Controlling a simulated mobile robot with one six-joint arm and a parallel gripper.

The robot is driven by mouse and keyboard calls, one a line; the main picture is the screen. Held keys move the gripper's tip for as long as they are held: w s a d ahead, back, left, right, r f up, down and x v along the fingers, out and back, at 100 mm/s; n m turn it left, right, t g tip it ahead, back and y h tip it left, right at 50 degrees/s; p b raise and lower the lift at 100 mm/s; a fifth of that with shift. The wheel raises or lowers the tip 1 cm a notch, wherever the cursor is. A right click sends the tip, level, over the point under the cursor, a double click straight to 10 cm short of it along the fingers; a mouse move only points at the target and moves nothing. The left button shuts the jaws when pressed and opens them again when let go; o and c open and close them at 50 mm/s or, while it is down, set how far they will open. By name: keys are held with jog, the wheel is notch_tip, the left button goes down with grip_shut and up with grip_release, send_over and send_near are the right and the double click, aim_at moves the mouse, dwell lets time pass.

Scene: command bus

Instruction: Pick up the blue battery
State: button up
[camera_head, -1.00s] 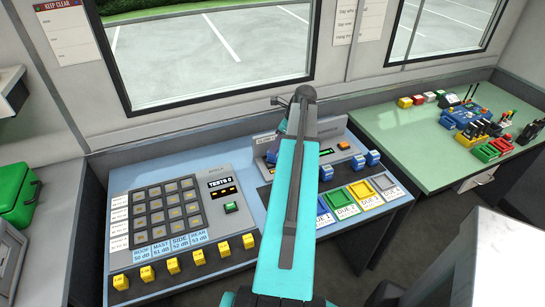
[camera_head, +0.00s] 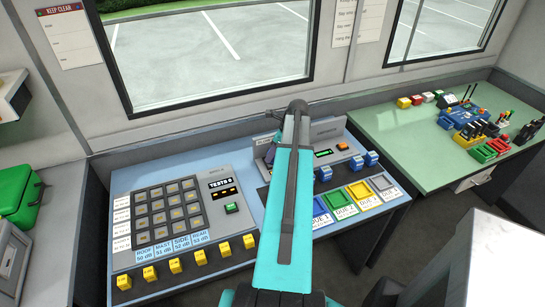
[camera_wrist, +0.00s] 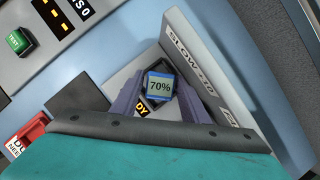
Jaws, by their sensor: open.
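In the head view my arm hides this battery and most of the gripper. More blue batteries stand right of my arm: one in front (camera_head: 326,173), and two farther right (camera_head: 357,163) (camera_head: 372,158).
Coloured DUE trays (camera_head: 361,194) lie at the desk's right front. A button panel (camera_head: 167,208) and a row of yellow batteries (camera_head: 173,265) are on the left. A green table (camera_head: 400,145) with several small items stands at right. Dark window frames rise behind the desk.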

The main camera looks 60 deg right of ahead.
dwell(0.5)
jog(key=c, duration=0.9)
jog(key=shift+w+r, duration=0.1)
jog(key=shift+r, duration=0.05)
jog(key=shift+r+b, duration=1.35)
jog(key=shift+r, duration=3.5)
